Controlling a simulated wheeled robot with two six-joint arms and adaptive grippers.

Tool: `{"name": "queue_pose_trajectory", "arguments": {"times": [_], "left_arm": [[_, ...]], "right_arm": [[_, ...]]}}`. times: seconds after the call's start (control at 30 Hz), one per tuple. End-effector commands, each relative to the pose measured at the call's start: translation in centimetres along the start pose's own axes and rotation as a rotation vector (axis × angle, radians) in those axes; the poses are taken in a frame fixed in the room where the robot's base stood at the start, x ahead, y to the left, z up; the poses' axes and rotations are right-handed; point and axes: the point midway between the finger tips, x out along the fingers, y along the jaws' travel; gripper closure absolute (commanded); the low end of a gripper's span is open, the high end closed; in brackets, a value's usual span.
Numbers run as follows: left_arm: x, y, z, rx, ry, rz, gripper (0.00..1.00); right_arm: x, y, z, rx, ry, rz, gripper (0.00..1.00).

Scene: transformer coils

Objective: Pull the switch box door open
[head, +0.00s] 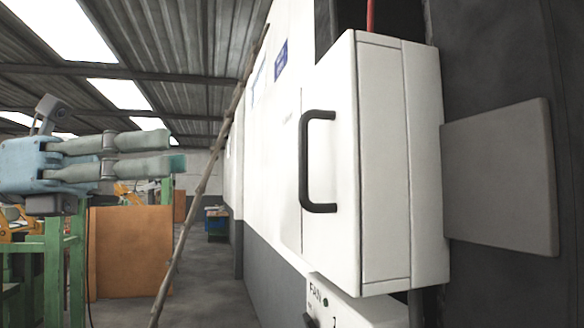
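The switch box (383,170) is a white cabinet on the wall at the right of the head view. Its door (335,165) faces left and bears a black C-shaped handle (306,160). The door looks shut against the box. My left gripper (176,151) is at the far left, pale blue with two grey fingers pointing right. A gap shows between its fingers, a teal pad shows at one tip, and nothing is held. It is well apart from the handle. My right gripper is out of view.
A grey plate (500,180) stands out right of the box. A white panel marked FAN (345,303) is below it. A thin pole (190,220) leans at the wall. An orange-brown panel (130,250) and green frame (54,260) stand at the left. The space between gripper and handle looks largely clear.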

Motion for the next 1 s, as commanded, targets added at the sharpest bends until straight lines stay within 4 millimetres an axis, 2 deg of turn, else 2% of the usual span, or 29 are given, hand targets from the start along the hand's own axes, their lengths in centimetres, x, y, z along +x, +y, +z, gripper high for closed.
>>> {"name": "queue_pose_trajectory", "arguments": {"times": [0.03,0.1,0.23,0.5,0.7,0.83,1.0], "left_arm": [[-0.1,-1.6,1.0,0.069,0.045,0.033,0.72],[0.0,-2.6,1.1,0.12,0.087,0.065,0.72],[1.8,-2.7,0.8,0.132,0.1,0.071,0.72],[9.4,-2.2,0.1,0.128,0.096,0.064,0.72],[13.2,-1.9,-0.1,0.128,0.094,0.068,0.72],[14.0,-1.8,-0.2,0.128,0.093,0.07,0.72],[14.1,-1.7,-0.3,0.127,0.093,0.069,0.72]], "right_arm": [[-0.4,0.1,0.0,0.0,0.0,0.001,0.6],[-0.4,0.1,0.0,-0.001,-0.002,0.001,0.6],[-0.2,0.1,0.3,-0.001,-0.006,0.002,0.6],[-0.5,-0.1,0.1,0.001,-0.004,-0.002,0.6],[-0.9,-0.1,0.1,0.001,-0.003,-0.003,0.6],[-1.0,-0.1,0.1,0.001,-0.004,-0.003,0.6],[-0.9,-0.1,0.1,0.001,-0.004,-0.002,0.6]]}}
